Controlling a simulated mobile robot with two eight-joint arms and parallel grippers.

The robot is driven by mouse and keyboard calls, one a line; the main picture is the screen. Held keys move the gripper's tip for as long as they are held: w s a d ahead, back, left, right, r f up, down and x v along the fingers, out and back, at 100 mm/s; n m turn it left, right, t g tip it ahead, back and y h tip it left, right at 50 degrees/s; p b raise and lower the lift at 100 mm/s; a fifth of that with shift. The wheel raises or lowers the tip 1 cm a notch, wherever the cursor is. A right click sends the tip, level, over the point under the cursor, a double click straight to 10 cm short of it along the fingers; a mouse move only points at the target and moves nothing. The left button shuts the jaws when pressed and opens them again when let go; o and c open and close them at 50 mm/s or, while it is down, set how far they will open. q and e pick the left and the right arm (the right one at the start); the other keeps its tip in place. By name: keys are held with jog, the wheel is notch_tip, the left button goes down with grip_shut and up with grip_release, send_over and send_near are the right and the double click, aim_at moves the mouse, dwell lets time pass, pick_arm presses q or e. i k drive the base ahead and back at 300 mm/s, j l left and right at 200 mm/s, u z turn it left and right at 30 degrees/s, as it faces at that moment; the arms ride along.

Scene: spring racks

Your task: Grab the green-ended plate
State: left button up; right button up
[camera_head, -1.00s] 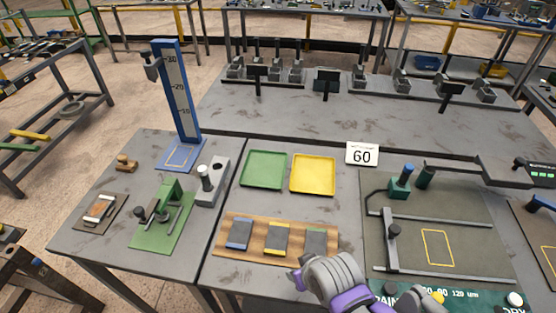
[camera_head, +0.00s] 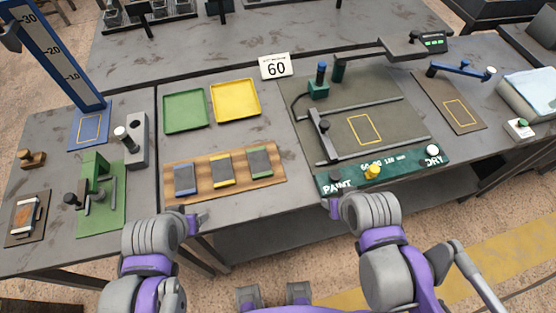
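A wooden board (camera_head: 205,179) near the table's front edge holds three dark grey plates. The left one is the blue-ended plate (camera_head: 184,180) and the middle one is the yellow-ended plate (camera_head: 221,169). The right one, the green-ended plate (camera_head: 260,161), lies flat and its narrow end strip looks dull green. My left gripper (camera_head: 197,221) is at the front edge, in front of the board's left part. My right gripper (camera_head: 330,203) is in front of the paint panel, right of and nearer than the green-ended plate. Both are apart from the plates; their finger openings are unclear.
A green tray (camera_head: 186,111) and a yellow tray (camera_head: 236,100) lie behind the board. A "60" sign (camera_head: 275,66) stands behind them. The paint/dry panel (camera_head: 400,167) and a framed fixture (camera_head: 360,110) are at right. A green clamp jig (camera_head: 98,190) is at left.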

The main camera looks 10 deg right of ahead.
aim_at(259, 164)
jog(key=k+j+u, duration=0.75)
jog(key=i+l, duration=0.05)
